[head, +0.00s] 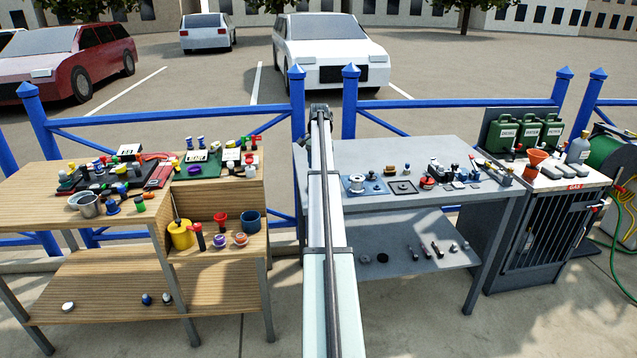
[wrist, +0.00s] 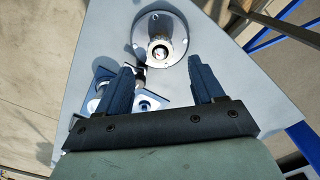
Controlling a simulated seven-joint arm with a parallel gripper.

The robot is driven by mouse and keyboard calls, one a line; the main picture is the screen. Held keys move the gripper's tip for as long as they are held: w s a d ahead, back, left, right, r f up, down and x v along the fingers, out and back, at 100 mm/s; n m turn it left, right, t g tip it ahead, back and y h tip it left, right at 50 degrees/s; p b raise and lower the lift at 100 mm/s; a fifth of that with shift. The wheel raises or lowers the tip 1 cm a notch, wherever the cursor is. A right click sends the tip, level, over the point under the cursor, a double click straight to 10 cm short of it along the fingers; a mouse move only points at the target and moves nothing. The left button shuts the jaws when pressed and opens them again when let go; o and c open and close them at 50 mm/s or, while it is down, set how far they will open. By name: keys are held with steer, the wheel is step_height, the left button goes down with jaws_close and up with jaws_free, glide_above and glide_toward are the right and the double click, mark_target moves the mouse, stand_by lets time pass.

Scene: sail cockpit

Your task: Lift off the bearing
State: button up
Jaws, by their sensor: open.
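In the wrist view a small round metal piece with a pale ring and a bright centre, which looks like the bearing (wrist: 161,50), sits near the middle of a round silver plate (wrist: 178,28). My gripper (wrist: 160,66) is open, with its two dark blue fingers apart and nothing between them. The bearing shows just beyond the fingertips, between their lines; I cannot tell the height gap. In the head view my arm runs up the middle and hides part of the grey table (head: 430,150); the gripper's fingers cannot be made out there.
Beside the left finger lie a blue plate with white round parts (wrist: 147,103) and a small dark fitting. Several small parts stand along the grey table. A wooden bench (head: 60,230) with many items is at left, a cabinet (head: 545,230) with green cans at right, a blue railing (head: 440,104) behind.

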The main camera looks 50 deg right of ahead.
steer(key=shift+f, duration=2.55)
steer(key=shift+c, duration=0.3)
steer(key=c, duration=1.1)
